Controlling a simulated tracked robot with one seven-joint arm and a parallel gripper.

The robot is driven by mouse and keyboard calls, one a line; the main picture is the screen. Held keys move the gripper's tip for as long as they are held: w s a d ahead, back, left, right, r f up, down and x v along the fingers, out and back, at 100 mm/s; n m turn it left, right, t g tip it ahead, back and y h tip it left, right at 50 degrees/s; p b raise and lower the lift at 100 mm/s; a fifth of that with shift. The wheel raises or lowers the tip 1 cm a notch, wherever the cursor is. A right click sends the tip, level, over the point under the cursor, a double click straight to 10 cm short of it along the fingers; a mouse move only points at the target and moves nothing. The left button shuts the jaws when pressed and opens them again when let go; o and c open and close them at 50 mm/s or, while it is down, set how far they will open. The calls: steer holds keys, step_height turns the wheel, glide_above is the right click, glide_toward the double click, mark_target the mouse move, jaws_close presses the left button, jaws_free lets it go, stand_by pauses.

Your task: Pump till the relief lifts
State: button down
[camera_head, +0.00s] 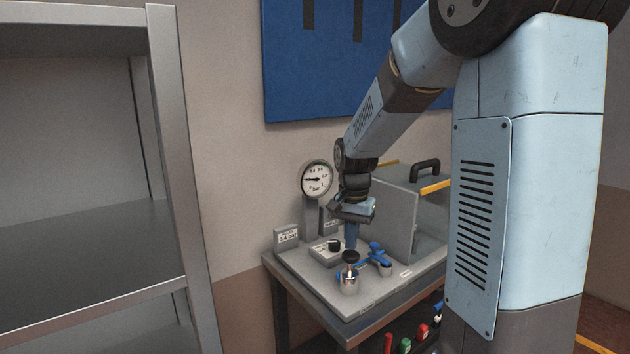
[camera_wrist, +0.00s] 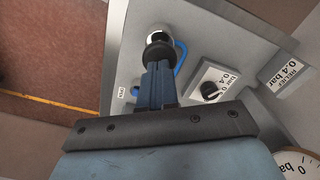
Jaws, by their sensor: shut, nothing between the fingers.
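The pump's black knob (camera_head: 350,257) tops a silver cylinder (camera_head: 348,282) near the panel's front. My gripper (camera_head: 351,247) is shut and empty, pointing down right over the knob. In the wrist view the shut fingers (camera_wrist: 157,78) end at the black knob (camera_wrist: 158,52); whether they touch it I cannot tell. The round white gauge (camera_head: 317,179) stands at the back with its needle pointing left; the exact reading is too small to tell. A small box with a black dial (camera_wrist: 210,91) sits beside my fingers.
A blue valve handle (camera_head: 377,250) and blue tubing are close right of the pump. Metal shelving (camera_head: 172,150) is at left. Coloured-handled tools (camera_head: 421,331) hang below the bench's front edge.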

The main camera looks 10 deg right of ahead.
mark_target(351, 254)
steer(key=shift+f, duration=0.15)
steer(key=shift+f, duration=1.95)
steer(key=shift+r, duration=2.1)
steer(key=shift+f, duration=0.15)
steer(key=shift+f, duration=1.95)
steer(key=shift+r, duration=2.1)
